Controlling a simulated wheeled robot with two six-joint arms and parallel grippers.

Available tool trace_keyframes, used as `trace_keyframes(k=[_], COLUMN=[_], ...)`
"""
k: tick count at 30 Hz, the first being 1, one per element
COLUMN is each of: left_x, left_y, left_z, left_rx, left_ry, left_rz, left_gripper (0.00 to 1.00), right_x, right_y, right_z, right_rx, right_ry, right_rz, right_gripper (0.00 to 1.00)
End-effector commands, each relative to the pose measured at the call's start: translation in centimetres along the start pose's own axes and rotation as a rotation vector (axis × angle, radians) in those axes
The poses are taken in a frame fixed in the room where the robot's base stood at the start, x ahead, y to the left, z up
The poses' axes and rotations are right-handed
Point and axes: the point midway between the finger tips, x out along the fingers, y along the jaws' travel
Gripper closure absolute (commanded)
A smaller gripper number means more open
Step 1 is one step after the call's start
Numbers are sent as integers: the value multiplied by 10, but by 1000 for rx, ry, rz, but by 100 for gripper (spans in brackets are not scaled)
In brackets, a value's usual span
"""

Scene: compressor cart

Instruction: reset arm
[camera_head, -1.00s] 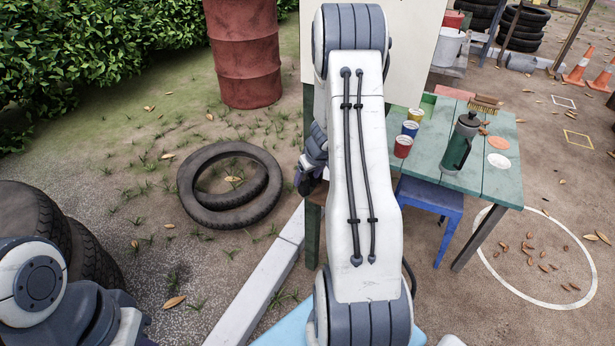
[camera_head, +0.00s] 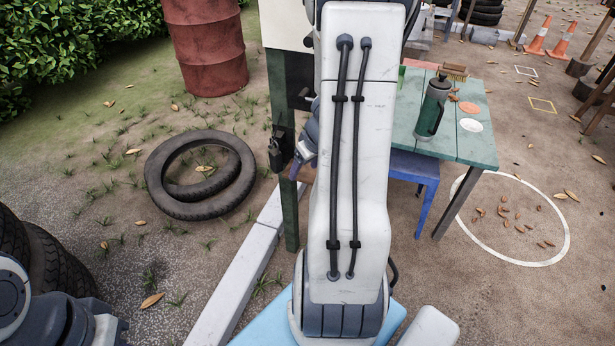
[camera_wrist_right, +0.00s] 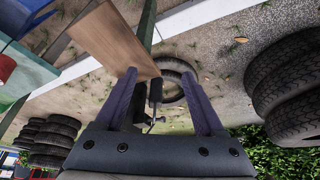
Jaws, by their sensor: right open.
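My right arm stands across the middle of the head view and hides much behind it. My right gripper (camera_head: 297,168) shows only in part at the arm's left side, near a green post (camera_head: 288,205). In the right wrist view my right gripper (camera_wrist_right: 160,75) has its two purple fingers spread apart. A small black fitting (camera_wrist_right: 155,92) shows between the fingers in that view; I cannot tell whether it touches them. A dark fitting (camera_head: 277,150) also shows at the post in the head view. My left arm shows at the lower left, its gripper out of view.
A green table (camera_head: 472,148) with a dark green flask (camera_head: 432,108) and a brush (camera_head: 454,72) stands at right, a blue stool (camera_head: 420,172) beneath it. Tyres (camera_head: 200,180) lie on the ground left of a pale kerb (camera_head: 235,290). A red barrel (camera_head: 205,45) stands behind.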

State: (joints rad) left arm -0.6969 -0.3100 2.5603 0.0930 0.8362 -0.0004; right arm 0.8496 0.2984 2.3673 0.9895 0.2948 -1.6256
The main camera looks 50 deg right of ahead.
Motion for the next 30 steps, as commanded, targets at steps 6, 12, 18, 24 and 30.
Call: trace_keyframes(k=[6,12,18,24,30], left_x=[5,4,4,4,4], left_y=[0,0,0,0,0], left_z=[0,0,0,0,0], left_rx=[0,0,0,0,0], left_ry=[1,1,0,0,0], left_rz=[0,0,0,0,0], left_gripper=[100,100,100,100,100], right_x=[-5,-5,-10,-36,-75], right_y=[0,-1,-56,-183,-284], right_z=[11,10,-12,-20,23], right_rx=[-1,-3,-83,-253,-433], right_ry=[0,0,2,-55,-176], right_rz=[1,-1,-80,-249,-350], right_gripper=[29,29,29,29,29])
